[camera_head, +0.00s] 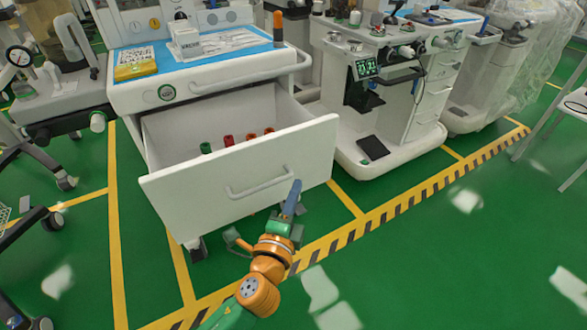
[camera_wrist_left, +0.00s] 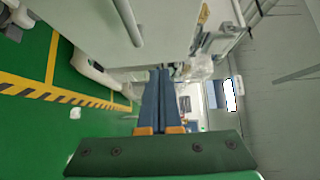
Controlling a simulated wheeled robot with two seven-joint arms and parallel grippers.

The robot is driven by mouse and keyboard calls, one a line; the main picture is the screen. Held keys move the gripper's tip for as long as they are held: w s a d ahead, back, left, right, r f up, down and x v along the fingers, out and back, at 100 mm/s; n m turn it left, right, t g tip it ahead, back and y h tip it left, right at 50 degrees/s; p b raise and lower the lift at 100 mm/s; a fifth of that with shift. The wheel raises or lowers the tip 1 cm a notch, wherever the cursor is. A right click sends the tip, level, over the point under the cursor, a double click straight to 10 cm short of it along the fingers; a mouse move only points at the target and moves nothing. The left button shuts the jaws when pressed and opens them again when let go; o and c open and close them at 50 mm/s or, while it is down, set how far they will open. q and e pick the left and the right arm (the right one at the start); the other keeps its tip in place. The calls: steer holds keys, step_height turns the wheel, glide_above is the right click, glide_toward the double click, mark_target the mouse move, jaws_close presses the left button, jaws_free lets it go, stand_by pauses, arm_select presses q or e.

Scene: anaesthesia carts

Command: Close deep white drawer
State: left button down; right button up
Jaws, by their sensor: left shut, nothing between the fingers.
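The deep white drawer (camera_head: 240,182) is pulled out from the white cart (camera_head: 205,92) in the head view. Its front panel has a horizontal handle bar (camera_head: 260,187). Small red, orange and green items (camera_head: 228,141) stand inside. My left gripper (camera_head: 292,195) is shut and empty, at the right part of the drawer front, just right of the handle; whether it touches the panel I cannot tell. In the left wrist view the closed fingers (camera_wrist_left: 158,95) point along the white front (camera_wrist_left: 85,25), with the handle bar (camera_wrist_left: 128,20) to the upper left. My right gripper is not in view.
A second white cart (camera_head: 385,110) with a monitor stands right of the drawer. A yellow-black striped line (camera_head: 385,215) crosses the green floor. The floor at front right (camera_head: 450,270) is clear. A wheeled stand (camera_head: 50,110) is at the left.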

arm_select(q)
steer(key=w, duration=0.5)
steer(key=w+a+b, duration=0.1)
steer(key=w, duration=0.2)
steer(key=shift+w, duration=0.2)
steer(key=shift+w+a, duration=0.1)
steer(key=shift+w, duration=0.05)
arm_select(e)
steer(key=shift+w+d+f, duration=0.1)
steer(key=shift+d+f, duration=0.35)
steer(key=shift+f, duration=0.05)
